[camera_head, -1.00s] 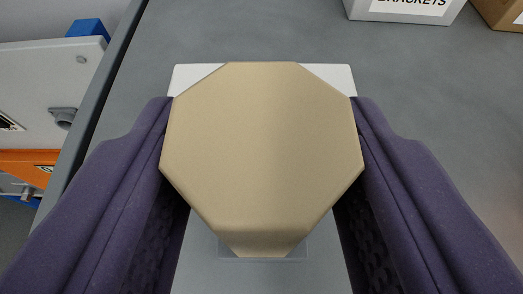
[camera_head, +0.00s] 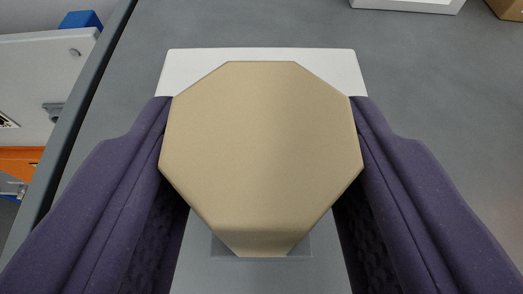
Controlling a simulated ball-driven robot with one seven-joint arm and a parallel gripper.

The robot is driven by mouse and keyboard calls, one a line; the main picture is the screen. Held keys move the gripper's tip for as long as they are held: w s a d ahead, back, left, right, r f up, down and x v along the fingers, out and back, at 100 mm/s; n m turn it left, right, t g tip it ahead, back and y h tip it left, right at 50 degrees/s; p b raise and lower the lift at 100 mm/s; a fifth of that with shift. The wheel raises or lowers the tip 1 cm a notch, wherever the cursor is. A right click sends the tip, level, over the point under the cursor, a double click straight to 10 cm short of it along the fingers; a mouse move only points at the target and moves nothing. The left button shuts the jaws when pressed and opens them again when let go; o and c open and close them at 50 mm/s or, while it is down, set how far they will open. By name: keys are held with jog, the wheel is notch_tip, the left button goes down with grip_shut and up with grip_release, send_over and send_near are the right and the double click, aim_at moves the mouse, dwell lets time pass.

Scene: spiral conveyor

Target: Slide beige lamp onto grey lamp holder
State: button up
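The beige lamp (camera_head: 262,150) is an octagonal block in the middle of the view. My gripper (camera_head: 262,128) has its two purple fingers pressed to the left and right sides of the lamp, shut on it. A white plate (camera_head: 262,54) shows behind the lamp's top edge. A pale, partly see-through flat edge (camera_head: 224,246) shows below the lamp. Most of what lies under the lamp is hidden, and I cannot tell whether the grey lamp holder is there or whether the lamp touches anything.
The grey table surface (camera_head: 440,110) is clear to the right. A dark table edge (camera_head: 72,120) runs down the left, with a white and orange machine (camera_head: 40,70) beyond it. A white box (camera_head: 405,4) and a brown box (camera_head: 508,8) are cut off at the top right.

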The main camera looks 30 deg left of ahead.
jog(key=shift+f, duration=0.15)
jog(key=o, duration=1)
jog(key=b+v, duration=0.1)
jog(key=v, duration=0.6)
jog(key=shift+s+d+b, duration=0.15)
jog(key=shift+s+b, duration=0.2)
jog(key=shift+b, duration=0.05)
jog(key=shift+w, duration=0.1)
